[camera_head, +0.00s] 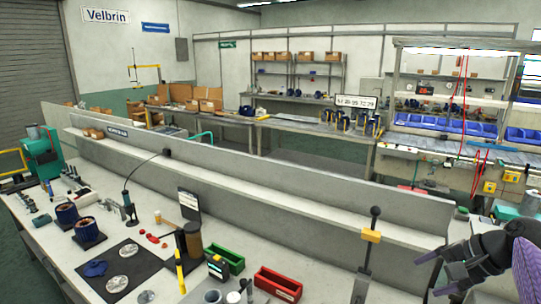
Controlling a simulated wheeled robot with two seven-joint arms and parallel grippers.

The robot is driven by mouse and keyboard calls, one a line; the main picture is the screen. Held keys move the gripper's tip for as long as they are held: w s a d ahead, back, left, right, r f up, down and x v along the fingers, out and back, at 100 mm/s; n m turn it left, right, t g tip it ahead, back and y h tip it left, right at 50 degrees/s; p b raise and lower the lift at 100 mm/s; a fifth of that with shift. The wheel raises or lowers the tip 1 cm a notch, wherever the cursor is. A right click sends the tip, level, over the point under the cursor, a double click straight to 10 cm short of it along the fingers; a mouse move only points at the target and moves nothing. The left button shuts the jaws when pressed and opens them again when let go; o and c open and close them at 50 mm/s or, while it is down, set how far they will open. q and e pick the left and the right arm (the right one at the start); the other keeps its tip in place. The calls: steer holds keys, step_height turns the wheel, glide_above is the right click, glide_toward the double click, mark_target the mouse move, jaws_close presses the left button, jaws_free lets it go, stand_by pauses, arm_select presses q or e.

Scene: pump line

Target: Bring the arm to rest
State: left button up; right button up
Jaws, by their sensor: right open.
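My right gripper (442,277) is at the lower right of the head view, at the end of my right arm. Its dark fingers are spread apart with nothing between them. It is above the right end of the workbench (330,235), to the right of an upright tool with a black knob and a yellow block (371,236). It appears apart from that tool. My left gripper is not in view.
A red bin (277,284) and a green bin (226,260) stand near the bench front. A black mat (97,282) with metal discs lies left. Two blue pump parts (67,214) stand beyond it. A grey partition (250,172) runs along the bench's back.

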steer(key=s+a+f+n+g+h, duration=0.35)
steer(key=s+a+f+n, duration=0.7)
steer(key=f, duration=0.55)
steer(key=s+a+r+n+t+h, duration=0.15)
steer(key=s+a, duration=0.25)
steer(key=s, duration=0.4)
steer(key=s+a+r+n, duration=0.15)
steer(key=s+a, duration=0.25)
steer(key=s, duration=0.4)
step_height(320, 180, down, 32)
steer(key=s+g+b, duration=0.1)
steer(key=s+b, duration=0.1)
steer(key=b, duration=1.2)
arm_select(q)
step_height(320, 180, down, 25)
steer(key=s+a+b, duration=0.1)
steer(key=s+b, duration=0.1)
steer(key=b, duration=0.9)
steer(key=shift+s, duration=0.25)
arm_select(e)
steer(key=s+d+f, duration=0.2)
steer(key=s+f, duration=0.5)
steer(key=f, duration=0.4)
steer(key=s+d+f+g, duration=0.1)
steer(key=s+f, duration=0.6)
steer(key=f, duration=0.4)
steer(key=shift+d+f+n+h, duration=0.35)
steer(key=shift+f+n+h, duration=0.05)
steer(key=shift+n, duration=0.05)
